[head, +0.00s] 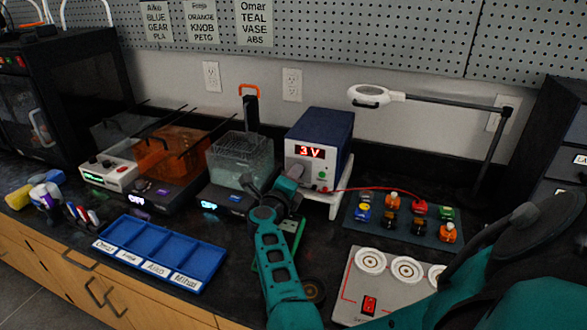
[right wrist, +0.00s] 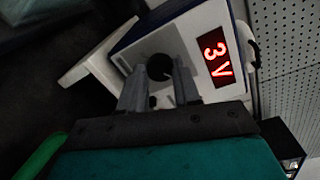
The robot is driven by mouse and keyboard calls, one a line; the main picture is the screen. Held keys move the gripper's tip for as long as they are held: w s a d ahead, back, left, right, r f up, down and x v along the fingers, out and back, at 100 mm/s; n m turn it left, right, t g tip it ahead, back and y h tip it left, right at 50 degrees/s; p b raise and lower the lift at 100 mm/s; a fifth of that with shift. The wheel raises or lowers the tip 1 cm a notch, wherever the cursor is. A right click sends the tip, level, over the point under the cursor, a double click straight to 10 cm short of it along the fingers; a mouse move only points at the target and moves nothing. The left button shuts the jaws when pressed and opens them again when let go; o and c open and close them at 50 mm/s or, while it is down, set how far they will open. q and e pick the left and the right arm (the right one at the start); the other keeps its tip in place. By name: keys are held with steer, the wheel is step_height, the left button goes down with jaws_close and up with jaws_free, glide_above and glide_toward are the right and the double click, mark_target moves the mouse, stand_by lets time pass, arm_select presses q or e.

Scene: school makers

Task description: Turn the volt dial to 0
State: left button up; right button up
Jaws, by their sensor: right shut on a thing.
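The power supply (head: 328,128) is a blue box with a white front, and it stands on a white stand (head: 336,203). Its red display (head: 304,152) reads 3 V; the display also reads 3 V in the right wrist view (right wrist: 216,58). The dark round volt dial (right wrist: 159,67) is on the white front. My right gripper (head: 294,172) is at the lower front of the supply and hides the dial in the head view. In the right wrist view its two grey fingers (right wrist: 158,84) are on either side of the dial, shut on it. My left gripper is not in view.
A blue labelled tray (head: 150,228) lies at the front left. Clear and orange tanks (head: 178,155) stand left of the supply. A red lead runs right to a mat of coloured bottles (head: 380,238). A lamp (head: 440,100) and a grey panel (head: 345,302) are on the right.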

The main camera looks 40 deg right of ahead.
steer(key=n, duration=0.9)
steer(key=shift+w+n+g+h, duration=0.1)
steer(key=shift+n+g+h, duration=0.2)
steer(key=shift+g, duration=0.1)
stand_by(0.4)
steer(key=o, duration=1.1)
steer(key=shift+c, duration=0.2)
steer(key=shift+a, duration=0.1)
